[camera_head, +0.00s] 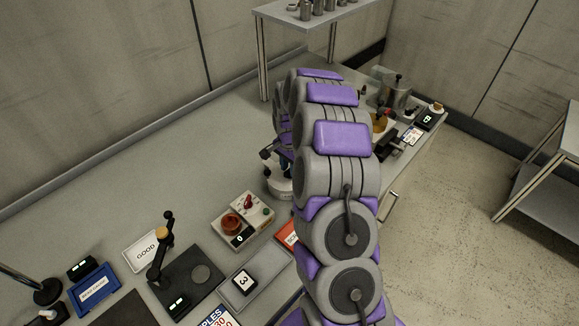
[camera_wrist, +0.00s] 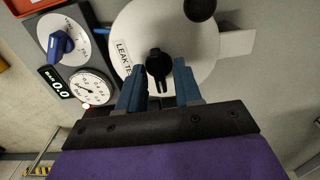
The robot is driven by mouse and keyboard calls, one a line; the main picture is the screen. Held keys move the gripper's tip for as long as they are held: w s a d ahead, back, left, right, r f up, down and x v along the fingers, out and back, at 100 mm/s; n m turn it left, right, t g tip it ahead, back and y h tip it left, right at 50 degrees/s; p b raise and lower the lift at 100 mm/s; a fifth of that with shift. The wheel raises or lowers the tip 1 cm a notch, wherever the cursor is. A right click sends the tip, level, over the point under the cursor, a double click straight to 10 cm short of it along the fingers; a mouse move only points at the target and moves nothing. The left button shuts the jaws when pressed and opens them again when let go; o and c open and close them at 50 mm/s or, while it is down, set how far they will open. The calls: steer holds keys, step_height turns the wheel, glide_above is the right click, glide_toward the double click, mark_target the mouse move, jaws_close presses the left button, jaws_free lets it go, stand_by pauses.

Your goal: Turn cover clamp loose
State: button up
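In the wrist view a round white cover (camera_wrist: 205,48) with a "LEAK TE…" label lies under my gripper. A black clamp knob (camera_wrist: 158,66) with a narrow tail sits on it. My gripper (camera_wrist: 159,84) is open, its blue fingers on either side of the knob's tail, with a visible gap at each side. I cannot tell how deep the fingertips are beside the knob. In the head view my arm hides most of this spot; part of a white round base (camera_head: 279,184) shows beside it.
In the wrist view a blue valve knob (camera_wrist: 62,44), a pressure gauge (camera_wrist: 90,88) and a "0.0" bar display (camera_wrist: 54,82) stand left of the cover. A black ball (camera_wrist: 200,8) is above it. In the head view a control box (camera_head: 243,220) and a black stand (camera_head: 162,250) share the bench.

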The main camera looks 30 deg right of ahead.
steer(key=c, duration=0.3)
steer(key=shift+d, duration=0.1)
jaws_close()
steer(key=shift+n+p, duration=0.45)
steer(key=shift+n, duration=0.15)
steer(key=shift+r+n+p, duration=0.1)
steer(key=shift+n+p, duration=0.65)
steer(key=shift+n, duration=0.25)
steer(key=n+p, duration=0.1)
steer(key=n, duration=0.2)
steer(key=shift+n+p, duration=0.3)
steer(key=shift+p, duration=0.05)
steer(key=n+p, duration=0.1)
steer(key=n, duration=0.4)
steer(key=shift+n+p, duration=0.3)
steer(key=shift+p, duration=0.1)
steer(key=n+p, duration=0.1)
steer(key=n, duration=0.4)
steer(key=shift+n, duration=0.4)
